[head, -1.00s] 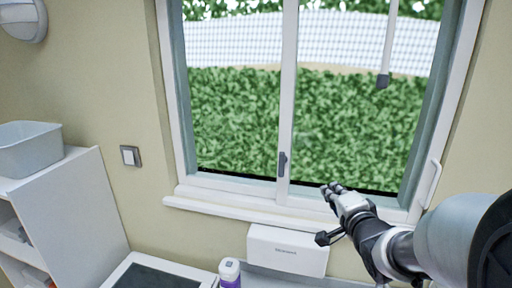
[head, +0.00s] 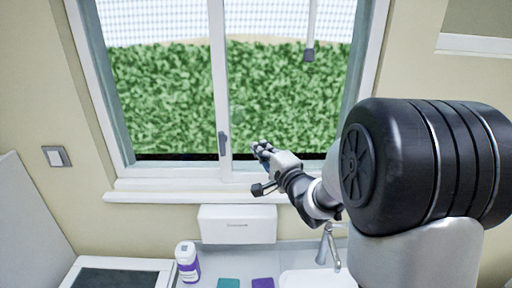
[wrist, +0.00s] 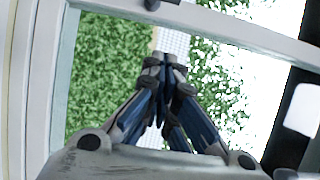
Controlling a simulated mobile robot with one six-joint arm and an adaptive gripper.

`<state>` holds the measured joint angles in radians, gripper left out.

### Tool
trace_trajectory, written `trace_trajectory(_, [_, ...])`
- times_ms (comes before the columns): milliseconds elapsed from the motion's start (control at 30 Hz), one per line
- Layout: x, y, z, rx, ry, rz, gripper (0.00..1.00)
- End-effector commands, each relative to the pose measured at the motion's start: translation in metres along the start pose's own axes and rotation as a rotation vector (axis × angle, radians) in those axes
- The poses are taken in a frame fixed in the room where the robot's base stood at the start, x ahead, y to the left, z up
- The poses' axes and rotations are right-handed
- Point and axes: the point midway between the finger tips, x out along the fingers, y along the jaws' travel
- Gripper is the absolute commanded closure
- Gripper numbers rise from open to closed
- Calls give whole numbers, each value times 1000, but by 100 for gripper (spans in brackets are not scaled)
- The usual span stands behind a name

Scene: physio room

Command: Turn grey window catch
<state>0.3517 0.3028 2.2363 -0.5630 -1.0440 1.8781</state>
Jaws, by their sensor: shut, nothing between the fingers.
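The grey window catch (head: 224,144) is a small dark grey handle on the white middle upright of the window (head: 218,90), low down. It stands about vertical in the head view. My gripper (head: 262,149) is shut and empty, a short way to the right of the catch and apart from it, in front of the right pane. In the wrist view my gripper's fingers (wrist: 164,62) are closed together against the hedge and fence outside. A dark grey piece (wrist: 158,4) at the top edge of that view may be the catch; it is cut off.
A white sill (head: 160,191) runs below the window, with a white box (head: 237,224) under it. A white bottle with a purple label (head: 187,262), a tap (head: 327,247) and a sink (head: 315,279) are below. A grey-tipped rod (head: 309,52) hangs at the upper right.

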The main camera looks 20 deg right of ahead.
Motion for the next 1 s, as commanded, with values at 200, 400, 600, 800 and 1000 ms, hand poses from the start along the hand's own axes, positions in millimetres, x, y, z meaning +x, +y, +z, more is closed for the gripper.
trace_trajectory(200, [49, 0, 1, 0, -2, 0, 100])
trace_trajectory(400, [81, -1, 11, 1, -4, 0, 100])
trace_trajectory(600, [85, -1, 33, 0, -1, 0, 100])
trace_trajectory(800, [86, 0, 39, 0, 0, 0, 100])
trace_trajectory(1000, [86, 0, 39, 0, 1, 0, 100])
